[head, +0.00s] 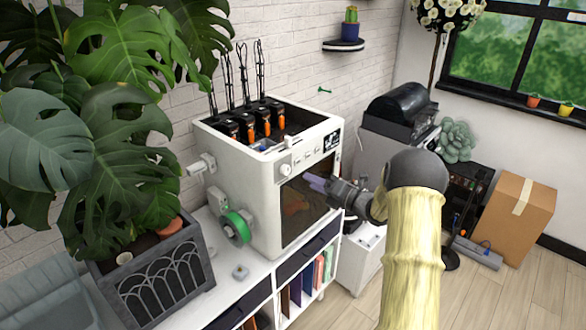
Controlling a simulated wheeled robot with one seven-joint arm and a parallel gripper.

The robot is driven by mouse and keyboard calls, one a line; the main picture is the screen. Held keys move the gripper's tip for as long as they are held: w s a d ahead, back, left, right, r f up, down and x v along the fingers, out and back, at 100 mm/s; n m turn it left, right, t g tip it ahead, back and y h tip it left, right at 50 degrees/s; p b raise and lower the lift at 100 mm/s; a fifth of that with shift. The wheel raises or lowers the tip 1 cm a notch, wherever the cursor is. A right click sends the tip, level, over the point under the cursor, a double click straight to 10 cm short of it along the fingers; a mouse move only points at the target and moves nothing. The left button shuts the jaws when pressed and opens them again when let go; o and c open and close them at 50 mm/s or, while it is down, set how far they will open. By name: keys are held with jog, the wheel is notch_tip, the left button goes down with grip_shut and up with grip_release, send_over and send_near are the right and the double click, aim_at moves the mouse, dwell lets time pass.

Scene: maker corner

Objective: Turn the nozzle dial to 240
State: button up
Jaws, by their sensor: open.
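A white 3D printer (264,215) stands on a white cabinet. A round white dial (285,170) sits at the left end of the panel along its front upper edge. Its markings and setting are too small to read. My gripper (309,180) is open in front of the printer's dark window (300,207), its pale purple fingers pointing left. The fingertips are right of and slightly below the dial, and look apart from it. My arm comes in from the lower right.
A small dark display (331,141) is at the panel's right end. A green filament spool (237,227) hangs on the printer's left side. A large plant (110,110) fills the left, and a cardboard box (513,215) stands at right.

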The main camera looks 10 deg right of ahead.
aim_at(288, 171)
jog(key=p+x, duration=0.3)
jog(key=x, duration=0.5)
jog(key=shift+w+a, duration=0.25)
jog(key=shift+w, duration=0.05)
jog(key=c, duration=1)
